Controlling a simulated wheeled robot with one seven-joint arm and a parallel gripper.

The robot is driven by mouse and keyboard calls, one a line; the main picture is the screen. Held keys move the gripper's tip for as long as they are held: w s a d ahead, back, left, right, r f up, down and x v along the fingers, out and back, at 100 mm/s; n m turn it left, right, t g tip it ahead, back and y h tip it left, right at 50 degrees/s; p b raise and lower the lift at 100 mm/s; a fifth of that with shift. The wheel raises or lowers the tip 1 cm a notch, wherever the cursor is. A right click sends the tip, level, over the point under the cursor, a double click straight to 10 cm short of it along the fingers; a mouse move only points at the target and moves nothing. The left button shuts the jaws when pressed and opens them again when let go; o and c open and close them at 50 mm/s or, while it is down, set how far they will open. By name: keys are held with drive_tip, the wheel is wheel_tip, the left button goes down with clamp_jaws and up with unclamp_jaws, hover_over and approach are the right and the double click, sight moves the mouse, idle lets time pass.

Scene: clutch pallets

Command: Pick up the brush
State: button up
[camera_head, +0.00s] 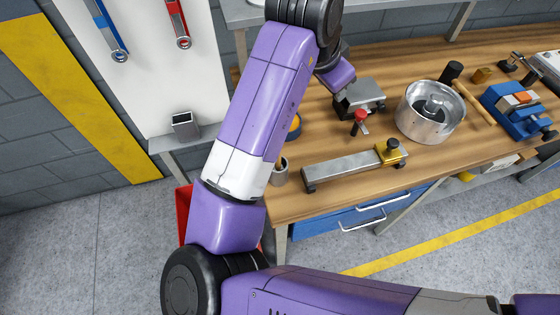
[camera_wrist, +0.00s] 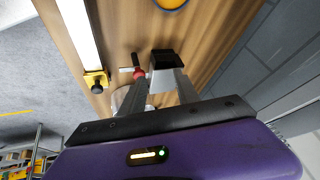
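I cannot clearly make out a brush. A wooden-handled tool (camera_head: 474,104) lies on the bench behind the metal pot, with a dark cylinder (camera_head: 452,72) near its upper end; I cannot tell whether it is a brush or whether the two are joined. My gripper (camera_head: 370,98) is over the back left of the bench, left of the pot. Any gap is unclear.
The metal pot (camera_head: 428,112) stands right of my gripper. A red-knobbed tool (camera_head: 360,117) is close in front of it. A long metal bar with a brass clamp (camera_head: 340,168) lies along the front edge. A blue vise (camera_head: 518,110) stands right. A tape roll (camera_wrist: 172,3) is nearby.

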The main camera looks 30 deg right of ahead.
sight(278, 168)
drive_tip(key=s+a+y, duration=0.1)
drive_tip(key=a+y, duration=0.1)
drive_tip(key=a, duration=0.3)
drive_tip(key=s+a+g+y, duration=0.1)
drive_tip(key=a+y, duration=0.1)
drive_tip(key=a, duration=0.3)
drive_tip(key=s+a+g+y, duration=0.1)
drive_tip(key=a, duration=0.4)
drive_tip(key=shift+a+f+m+y, duration=0.15)
drive_tip(key=shift+f+m+y, duration=0.25)
drive_tip(key=shift+s+a+f, duration=0.15)
drive_tip(key=shift+a+f, duration=0.05)
drive_tip(key=shift+a, duration=0.05)
drive_tip(key=shift+f, duration=0.4)
drive_tip(key=shift+d+f+p, duration=0.2)
drive_tip(key=shift+f+p, duration=0.55)
drive_tip(key=shift+f, duration=2.55)
clamp_jaws()
